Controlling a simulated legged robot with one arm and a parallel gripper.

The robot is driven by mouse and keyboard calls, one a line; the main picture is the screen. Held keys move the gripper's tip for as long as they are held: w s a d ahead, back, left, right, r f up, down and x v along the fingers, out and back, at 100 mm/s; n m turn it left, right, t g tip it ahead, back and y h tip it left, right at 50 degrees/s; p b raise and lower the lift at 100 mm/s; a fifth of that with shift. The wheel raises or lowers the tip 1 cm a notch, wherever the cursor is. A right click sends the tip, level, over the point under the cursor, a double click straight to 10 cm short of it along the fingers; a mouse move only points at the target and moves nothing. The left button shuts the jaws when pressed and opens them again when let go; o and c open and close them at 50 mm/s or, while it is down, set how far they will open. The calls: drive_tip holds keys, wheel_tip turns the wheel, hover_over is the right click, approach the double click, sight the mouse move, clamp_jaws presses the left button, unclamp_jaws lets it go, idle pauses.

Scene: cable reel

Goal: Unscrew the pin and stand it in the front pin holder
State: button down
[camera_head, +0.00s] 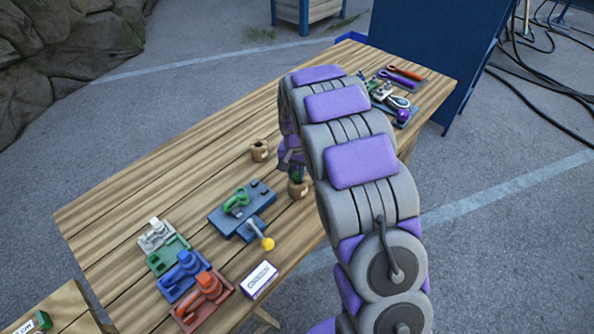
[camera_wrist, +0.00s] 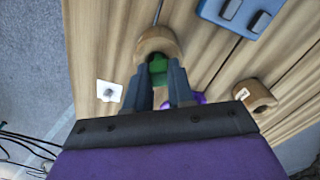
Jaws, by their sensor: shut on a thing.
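My gripper (camera_head: 289,160) is low over the table, partly hidden behind my own arm in the head view. In the wrist view my gripper (camera_wrist: 162,88) is shut on a green pin (camera_wrist: 158,68). The pin's end is at the mouth of a round wooden pin holder (camera_wrist: 157,42), the nearer holder (camera_head: 298,189) in the head view. I cannot tell how deep the pin sits. A second wooden holder (camera_head: 259,151) stands farther back and left, and also shows at the right of the wrist view (camera_wrist: 255,95). It looks empty.
A blue fixture (camera_head: 242,212) with a green part and yellow-knobbed lever stands left of the holders. Coloured clamp-like blocks (camera_head: 185,275) and a white labelled box (camera_head: 259,280) are nearby. Tools (camera_head: 400,85) lie at the far right end. The table's far left is clear.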

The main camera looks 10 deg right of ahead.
drive_tip(key=shift+d+f, duration=0.15)
drive_tip(key=shift+f, duration=0.3)
drive_tip(key=c, duration=0.9)
unclamp_jaws()
drive_tip(key=shift+r, duration=0.1)
wheel_tip(320, 180, up, 17)
drive_tip(key=p, duration=0.3)
drive_tip(key=s+r+n, duration=0.1)
drive_tip(key=s+r, duration=0.2)
drive_tip(key=s, duration=0.7)
drive_tip(key=s+r+n, duration=0.1)
drive_tip(key=s+r, duration=0.2)
drive_tip(key=s, duration=0.8)
drive_tip(key=s+f+n+g, duration=0.1)
drive_tip(key=s+f+n, duration=0.1)
drive_tip(key=s, duration=1.8)
drive_tip(key=shift+s+f+n+g, duration=0.15)
drive_tip(key=shift+n+g, duration=0.25)
drive_tip(key=shift+n, duration=0.1)
